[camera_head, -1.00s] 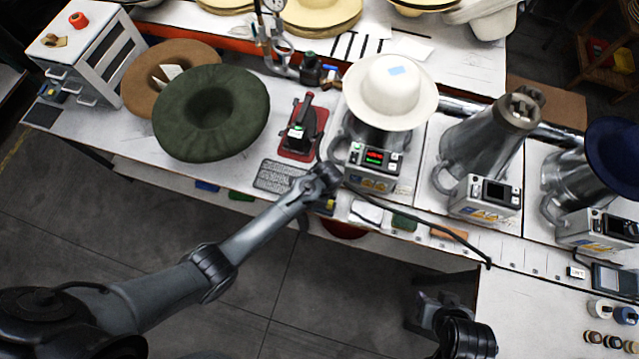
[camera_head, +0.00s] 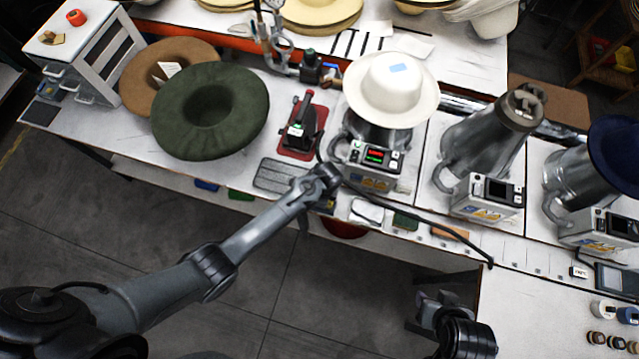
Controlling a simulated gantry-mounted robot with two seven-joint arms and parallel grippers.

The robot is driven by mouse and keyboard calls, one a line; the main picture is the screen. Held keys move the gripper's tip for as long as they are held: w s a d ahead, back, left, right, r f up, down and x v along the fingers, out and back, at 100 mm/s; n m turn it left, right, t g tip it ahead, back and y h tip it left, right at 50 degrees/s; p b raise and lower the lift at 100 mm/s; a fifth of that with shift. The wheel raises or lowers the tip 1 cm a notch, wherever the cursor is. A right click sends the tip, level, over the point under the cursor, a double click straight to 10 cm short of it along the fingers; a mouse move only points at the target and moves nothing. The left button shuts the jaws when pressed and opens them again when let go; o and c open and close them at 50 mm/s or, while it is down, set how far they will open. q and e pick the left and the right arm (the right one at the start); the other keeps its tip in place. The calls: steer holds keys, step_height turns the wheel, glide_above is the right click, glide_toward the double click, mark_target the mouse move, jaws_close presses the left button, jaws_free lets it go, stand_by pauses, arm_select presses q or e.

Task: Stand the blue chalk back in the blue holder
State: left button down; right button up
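In the head view my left arm reaches from the lower left to the front edge of the bench. My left gripper (camera_head: 325,190) is at its end, beside the front of the white hat's press; its fingers are hidden or too dark to tell. The end of my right arm (camera_head: 440,312) shows low right of centre, over the floor in front of the bench; its finger state cannot be made out. A small blue cup-like piece (camera_head: 628,316), possibly the blue holder, stands at the right edge next to a white one. I cannot pick out the blue chalk.
A green hat (camera_head: 210,112) and a brown hat lie at left. A white hat (camera_head: 391,88) sits on a press with a lit display. Two more presses stand to its right. A red-based tool (camera_head: 301,128) and a grey pad lie near my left gripper. A dark cable crosses the bench front.

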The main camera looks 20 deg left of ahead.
stand_by(0.4)
arm_select(q)
steer(key=c, duration=0.8)
jaws_free()
steer(key=shift+c, duration=0.2)
steer(key=shift+r, duration=0.1)
step_height(320, 180, up, 4)
steer(key=p, duration=0.4)
steer(key=shift+d+p, duration=0.15)
steer(key=shift+p, duration=0.2)
steer(key=shift+d+r+p, duration=0.1)
steer(key=shift+r+p, duration=1.55)
steer(key=shift+p, duration=0.1)
